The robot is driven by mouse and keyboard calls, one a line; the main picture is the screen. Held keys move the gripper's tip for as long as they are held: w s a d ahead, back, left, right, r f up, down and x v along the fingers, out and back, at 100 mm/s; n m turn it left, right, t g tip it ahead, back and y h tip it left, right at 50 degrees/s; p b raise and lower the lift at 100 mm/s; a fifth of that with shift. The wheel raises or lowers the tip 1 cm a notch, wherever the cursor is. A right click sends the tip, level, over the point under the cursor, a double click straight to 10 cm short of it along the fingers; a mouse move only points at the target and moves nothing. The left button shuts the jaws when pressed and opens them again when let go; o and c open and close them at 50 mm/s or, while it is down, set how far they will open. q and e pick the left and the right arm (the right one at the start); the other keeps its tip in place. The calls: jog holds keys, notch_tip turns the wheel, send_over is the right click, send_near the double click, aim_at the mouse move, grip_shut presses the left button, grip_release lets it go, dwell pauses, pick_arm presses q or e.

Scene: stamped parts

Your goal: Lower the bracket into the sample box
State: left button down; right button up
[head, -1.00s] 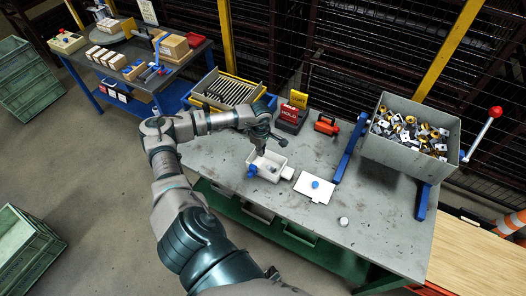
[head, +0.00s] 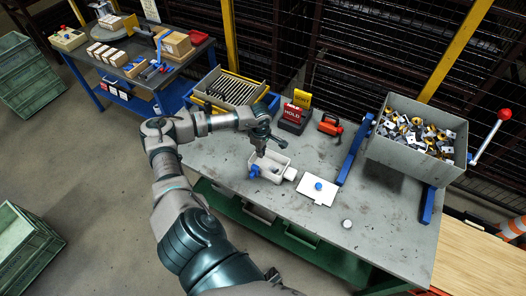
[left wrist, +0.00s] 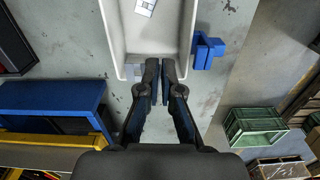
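My left gripper (head: 260,152) is over the box, pointing down. In the left wrist view its two fingers (left wrist: 160,72) are close together at the end of the box, with a narrow gap. A small grey piece, seemingly the bracket (left wrist: 136,71), shows beside the left fingertip and is mostly hidden by the fingers. Another pale part (left wrist: 145,6) lies inside the box. My right gripper is not in view.
A blue fitting (left wrist: 207,50) sits beside the box. A white plate with a blue knob (head: 319,187) lies to its right. A grey bin of stamped parts (head: 405,160) stands farther right. Red HOLD sign (head: 293,114) and slotted rack (head: 232,92) are behind. The bench front is mostly clear.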

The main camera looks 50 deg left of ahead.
pick_arm(q)
jog(key=shift+a+f+b, duration=0.3)
jog(key=shift+a+f, duration=0.2)
jog(key=shift+f, duration=0.35)
jog(key=shift+a+f, duration=0.1)
jog(key=shift+f, duration=0.2)
jog(key=shift+d+f+b, duration=0.6)
jog(key=shift+d+b, duration=0.25)
jog(key=shift+a+f, duration=0.25)
jog(key=shift+a, duration=0.5)
jog(key=shift+d, duration=0.6)
jog(key=shift+a+f, duration=0.1)
jog(key=shift+f, duration=0.05)
jog(key=shift+a+f+b, duration=0.35)
jog(key=shift+f+b, duration=0.05)
